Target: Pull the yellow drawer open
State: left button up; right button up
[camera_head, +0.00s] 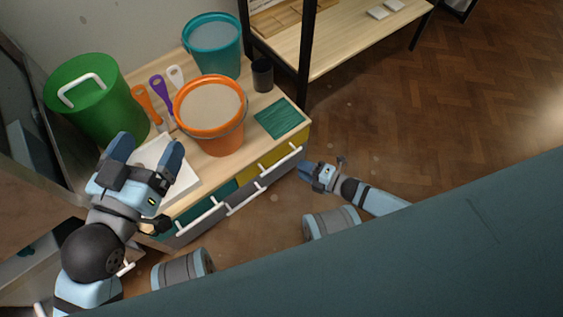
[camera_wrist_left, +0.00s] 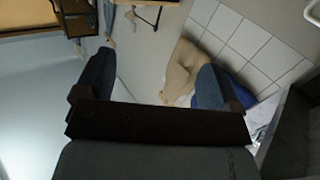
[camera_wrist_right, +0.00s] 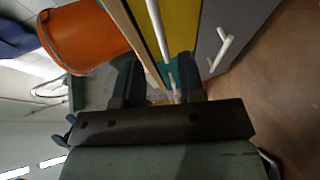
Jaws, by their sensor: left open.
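The yellow drawer (camera_head: 287,151) is in the front of the wooden cabinet, just under its top at the right end. It looks pushed in. Its white bar handle (camera_head: 281,158) shows in front of it; in the right wrist view the yellow front (camera_wrist_right: 181,28) and the handle (camera_wrist_right: 155,25) are close. My right gripper (camera_head: 307,170) is beside the handle's right end. Its fingers (camera_wrist_right: 160,75) are partly apart, with the handle line running toward the gap; contact is unclear. My left gripper (camera_head: 146,152) is open and empty above the cabinet's left part.
Grey drawers (camera_head: 276,175) lie below the yellow one. The wooden floor (camera_head: 480,90) at right is clear.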

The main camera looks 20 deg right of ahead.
aim_at(282, 160)
jog(key=b+x, duration=0.2)
jog(key=x, duration=0.6)
jog(key=shift+f, duration=0.15)
pick_arm(q)
jog(key=shift+w+a+r+m+t+h+b, duration=0.15)
jog(key=shift+w+a+m+t+h+b, duration=0.25)
jog(key=shift+w+m, duration=0.55)
pick_arm(e)
jog(key=shift+w, duration=0.1)
pick_arm(q)
jog(key=shift+s+a, duration=0.15)
pick_arm(e)
grip_shut()
